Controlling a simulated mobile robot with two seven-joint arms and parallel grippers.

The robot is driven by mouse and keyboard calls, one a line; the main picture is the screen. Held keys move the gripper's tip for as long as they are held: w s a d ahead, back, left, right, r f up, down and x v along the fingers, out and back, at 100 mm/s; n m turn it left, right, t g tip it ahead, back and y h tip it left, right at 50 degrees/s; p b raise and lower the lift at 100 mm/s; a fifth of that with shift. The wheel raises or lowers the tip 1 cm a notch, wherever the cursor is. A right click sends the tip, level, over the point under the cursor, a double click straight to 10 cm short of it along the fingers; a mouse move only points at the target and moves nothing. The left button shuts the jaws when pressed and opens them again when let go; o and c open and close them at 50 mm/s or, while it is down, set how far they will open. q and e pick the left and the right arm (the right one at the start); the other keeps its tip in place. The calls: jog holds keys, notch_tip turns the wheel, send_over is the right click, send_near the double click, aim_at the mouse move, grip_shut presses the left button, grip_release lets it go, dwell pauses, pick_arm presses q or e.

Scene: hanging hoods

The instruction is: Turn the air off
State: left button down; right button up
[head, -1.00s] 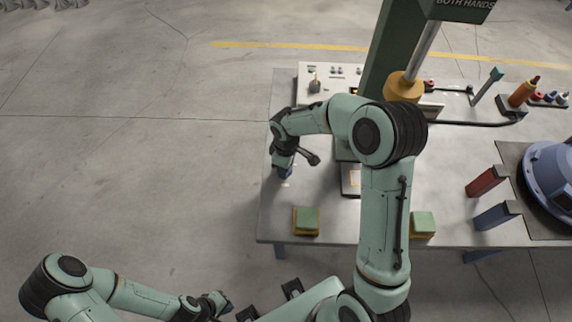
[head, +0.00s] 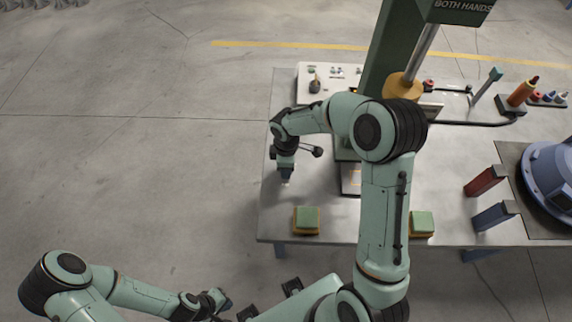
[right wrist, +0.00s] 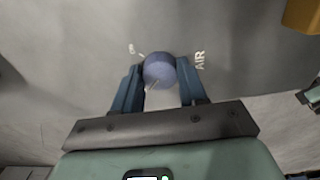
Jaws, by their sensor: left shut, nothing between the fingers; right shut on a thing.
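The air knob (right wrist: 159,70) is a round blue knob on a grey metal surface, beside the white letters AIR (right wrist: 200,60). A small white mark (right wrist: 132,48) is printed on its other side. A pale line on the knob points toward the lower left in the right wrist view. My right gripper (right wrist: 160,82) is shut on the knob, with one blue finger on each side. In the head view my right gripper (head: 286,172) is low over the left end of the bench, and the knob is hidden there. My left gripper (head: 217,302) is shut and empty, off the bench's front.
The metal bench (head: 350,225) carries a green press column (head: 388,60), two green buttons on yellow bases (head: 306,220) (head: 421,223), a red block (head: 485,181), a blue block (head: 495,215) and a blue round housing (head: 553,180). The floor to the left is clear.

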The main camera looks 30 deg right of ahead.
jog(key=shift+w+r, duration=0.1)
jog(key=o, duration=1.1)
notch_tip(320, 180, up, 13)
jog(key=shift+r+p, duration=0.15)
jog(key=shift+p, duration=0.35)
